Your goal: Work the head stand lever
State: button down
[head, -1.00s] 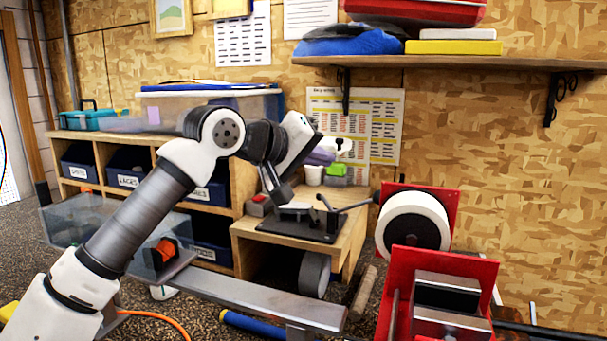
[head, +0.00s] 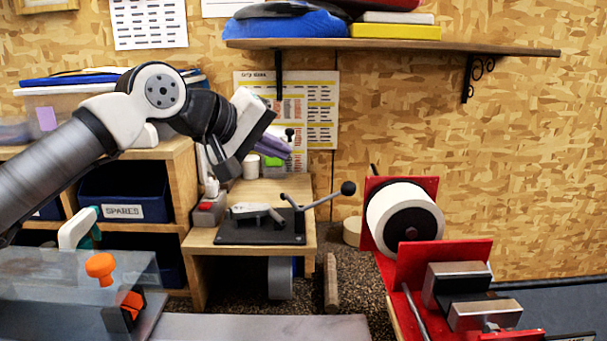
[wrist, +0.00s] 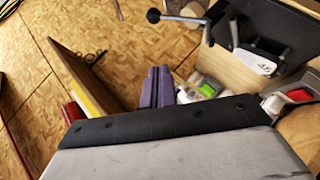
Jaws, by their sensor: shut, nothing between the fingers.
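The head stand (head: 262,233) is a black plate with grey metal parts on a low wooden bench. Its lever (head: 322,200) is a thin metal rod angled up to the right, with a black ball knob (head: 348,188) at its end. The knob also shows at the top of the wrist view (wrist: 153,15), with the stand (wrist: 262,25) to its right. My gripper (head: 287,152) has purple fingers that are shut together and empty. It is above and behind the stand in the head view, left of the knob and apart from it. The fingers show in the wrist view (wrist: 157,75).
A red stand with a white roll (head: 385,215) and a red vise (head: 470,285) stand to the right. A wall shelf (head: 400,44) hangs above. A grey and red item (head: 208,212) sits left of the stand. A clear bin (head: 75,285) is at front left.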

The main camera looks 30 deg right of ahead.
jog(key=d+f+p, duration=0.4)
jog(key=d+f, duration=0.3)
jog(key=d, duration=0.3)
jog(key=shift+w+d, duration=0.25)
jog(key=shift+d, duration=0.15)
